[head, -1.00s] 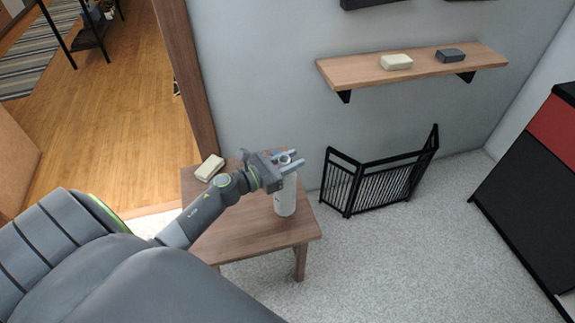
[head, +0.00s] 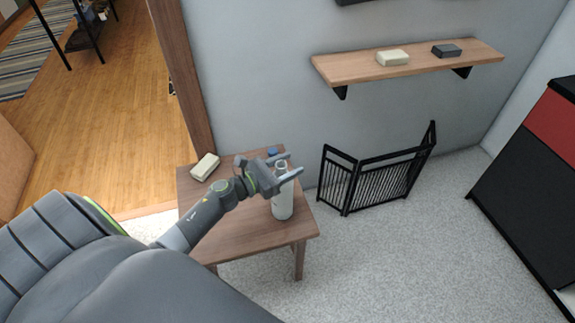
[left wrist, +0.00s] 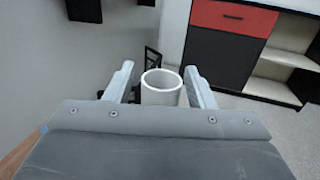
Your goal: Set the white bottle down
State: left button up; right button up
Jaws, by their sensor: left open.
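The white bottle (head: 283,204) stands upright on the small wooden table (head: 240,235), near its right side. My left gripper (head: 291,168) is open, with its fingers at the height of the bottle's top. In the left wrist view the bottle's round open mouth (left wrist: 161,82) shows between the two spread fingers (left wrist: 160,85), with a gap on each side. The gripper hides part of the bottle's neck in the head view. My right gripper is in neither view.
A cream box (head: 205,167) lies at the table's back left, and a small blue thing (head: 272,152) sits near its back edge. A black folding screen (head: 375,175) stands right of the table. A wall shelf (head: 400,62) holds two small boxes. The table's front is clear.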

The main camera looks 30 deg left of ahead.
pick_arm(q)
jog(key=shift+r, duration=0.15)
jog(key=shift+s+a, duration=0.15)
jog(key=shift+s, duration=0.1)
jog(key=b+v, duration=0.3)
jog(key=v, duration=0.8)
jog(key=shift+s, duration=0.25)
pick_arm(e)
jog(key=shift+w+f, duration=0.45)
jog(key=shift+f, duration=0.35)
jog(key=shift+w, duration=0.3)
